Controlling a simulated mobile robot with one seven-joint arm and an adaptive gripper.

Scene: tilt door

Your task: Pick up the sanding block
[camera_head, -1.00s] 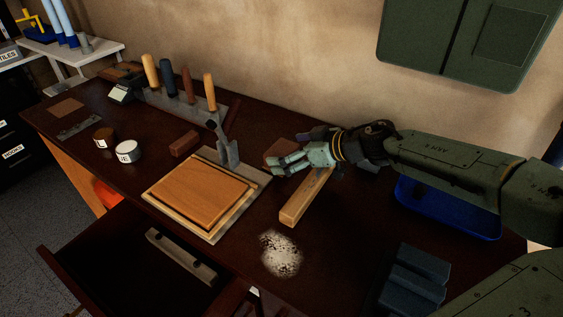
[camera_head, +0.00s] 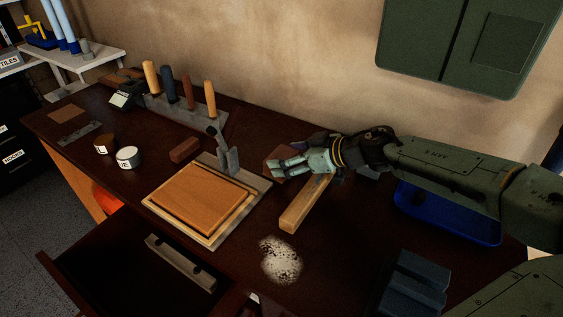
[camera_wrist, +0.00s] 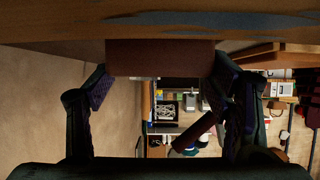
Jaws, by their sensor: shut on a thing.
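A reddish-brown block (camera_wrist: 160,57), which I take for the sanding block, sits between my gripper's two fingers in the wrist view. Its end also shows at the fingertips in the head view (camera_head: 277,163). My gripper (camera_head: 290,163) is shut on this block, low over the dark workbench (camera_head: 235,265), behind a light wooden bar. The fingers hide part of the block. I cannot tell whether it is clear of the bench.
The wooden bar (camera_head: 305,205) lies just in front of my gripper. A wooden panel on a board (camera_head: 202,200) and a second reddish block (camera_head: 185,150) lie left. A blue tray (camera_head: 450,215) is under my arm. White powder (camera_head: 281,260) and dark blue blocks (camera_head: 413,285) are nearer.

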